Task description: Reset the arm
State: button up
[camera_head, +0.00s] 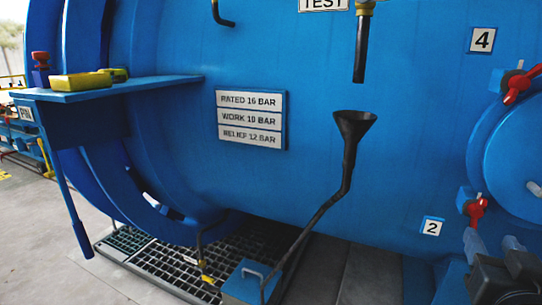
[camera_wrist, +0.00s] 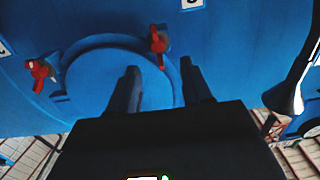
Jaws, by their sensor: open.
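My gripper (camera_wrist: 160,88) shows in the wrist view with its two dark fingers apart and nothing between them. Beyond the fingers is a round blue cover (camera_wrist: 105,75) on the blue vessel, with red handles (camera_wrist: 158,42) and (camera_wrist: 40,72) at its rim. I cannot tell the distance to it. The round cover (camera_head: 515,160) is at the right edge, with a red handle (camera_head: 517,85) above and another (camera_head: 474,208) below.
A blue shelf (camera_head: 150,85) at the left holds a yellow object (camera_head: 82,82) and a red-topped piece (camera_head: 41,65). A black funnel (camera_head: 354,122) on a bent pipe stands before the vessel (camera_head: 400,70). A grating (camera_head: 165,262) lies on the floor below.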

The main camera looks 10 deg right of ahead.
jog(key=s+a+f+n+y+p, duration=0.3)
jog(key=s+a, duration=0.3)
jog(key=s+a+f+n+y+p, duration=0.2)
jog(key=s+a+f+y, duration=0.2)
jog(key=s+a, duration=0.3)
jog(key=s+a+r+n+y+p, duration=0.1)
jog(key=s+a+r+p, duration=0.1)
jog(key=s, duration=0.6)
jog(key=s+a+r+y+p, duration=0.1)
jog(key=s+a+r+p, duration=0.1)
jog(key=s, duration=0.6)
jog(key=shift+s+a+r+n+y, duration=0.15)
jog(key=shift+s+a+n+y, duration=0.15)
jog(key=shift+n+y, duration=0.1)
